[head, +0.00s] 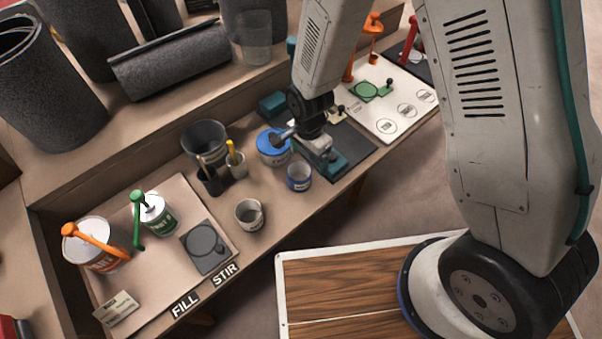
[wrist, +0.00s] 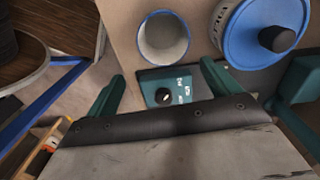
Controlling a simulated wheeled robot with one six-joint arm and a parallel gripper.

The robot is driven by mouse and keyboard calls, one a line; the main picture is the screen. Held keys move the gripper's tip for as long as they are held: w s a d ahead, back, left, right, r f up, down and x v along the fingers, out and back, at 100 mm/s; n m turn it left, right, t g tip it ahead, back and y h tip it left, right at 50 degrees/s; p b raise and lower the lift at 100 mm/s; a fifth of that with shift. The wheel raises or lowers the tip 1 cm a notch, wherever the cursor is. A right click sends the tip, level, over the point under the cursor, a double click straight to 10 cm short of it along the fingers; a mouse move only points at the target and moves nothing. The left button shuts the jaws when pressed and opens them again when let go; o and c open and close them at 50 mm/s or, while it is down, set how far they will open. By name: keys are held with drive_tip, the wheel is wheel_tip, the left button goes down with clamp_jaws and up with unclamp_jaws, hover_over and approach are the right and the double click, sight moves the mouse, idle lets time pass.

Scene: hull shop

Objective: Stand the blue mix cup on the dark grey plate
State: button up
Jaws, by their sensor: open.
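The blue mix cup (head: 299,178) stands upright and open-topped on the bench, in front of the blue-lidded tin. It also shows in the wrist view (wrist: 164,40), just beyond the fingertips. My gripper (head: 318,158) is low over the bench, just behind and right of the cup in the head view. Its teal fingers (wrist: 162,80) are apart, with nothing held between them; the cup is outside them. The dark grey plate (head: 206,250), with a round disc on it, lies on the pale board at the left, with nothing on it.
The blue-lidded tin (head: 271,148) is close to the cup. A pale cup (head: 250,214) stands between the blue cup and the plate. A teal panel with a knob (wrist: 163,96) lies beneath my fingers. Tins with orange (head: 98,242) and green (head: 154,210) handled tops stand left of the plate.

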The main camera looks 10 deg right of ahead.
sight(300, 174)
drive_tip(key=shift+s+a+f, duration=0.25)
drive_tip(key=shift+a+f, duration=0.65)
drive_tip(key=shift+f, duration=0.2)
drive_tip(key=f, duration=0.4)
drive_tip(key=shift+s+a+f, duration=0.1)
drive_tip(key=shift+a+f, duration=0.05)
drive_tip(key=shift+a, duration=0.25)
drive_tip(key=shift+f, duration=0.65)
drive_tip(key=shift+d, duration=0.1)
drive_tip(key=c, duration=1.1)
drive_tip(key=shift+r, duration=0.1)
drive_tip(key=shift+c, duration=0.2)
